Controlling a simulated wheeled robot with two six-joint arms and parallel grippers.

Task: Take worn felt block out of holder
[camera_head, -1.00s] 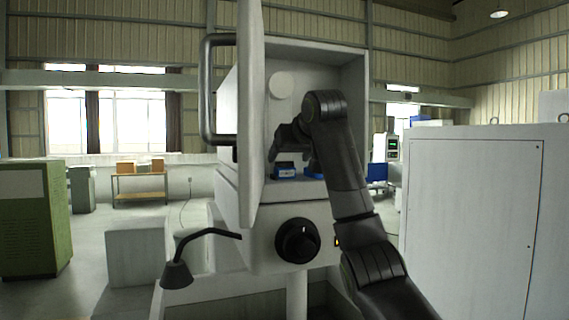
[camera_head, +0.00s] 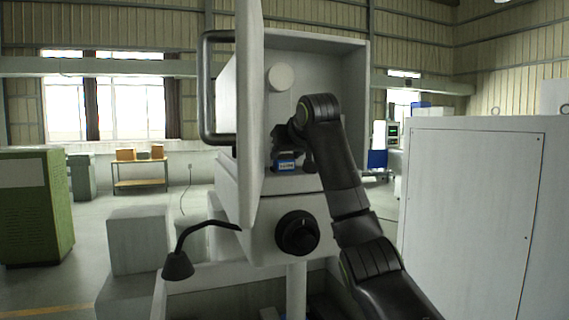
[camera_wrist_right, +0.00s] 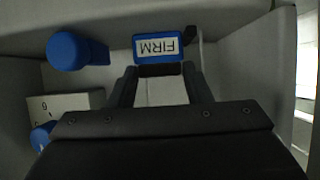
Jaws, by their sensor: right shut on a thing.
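A small blue holder with a white label (camera_head: 286,166) stands inside the open pale cabinet, under my right gripper (camera_head: 287,142). In the right wrist view its label (camera_wrist_right: 160,47) reads FIRM, upside down. A dark piece (camera_wrist_right: 160,70), which looks like the worn felt block, sits just below the label there. My right gripper (camera_wrist_right: 161,74) is shut with its fingertips on either side of this dark piece. I cannot tell whether the block is clear of the holder. My left gripper is not in view.
The cabinet door (camera_head: 249,120) stands open at the left of the opening. The right wrist view shows a round blue part (camera_wrist_right: 66,51) and a pale box marked 6 (camera_wrist_right: 80,101). A black knob (camera_head: 297,233) and a lamp (camera_head: 178,266) are below. A white cabinet (camera_head: 470,220) stands right.

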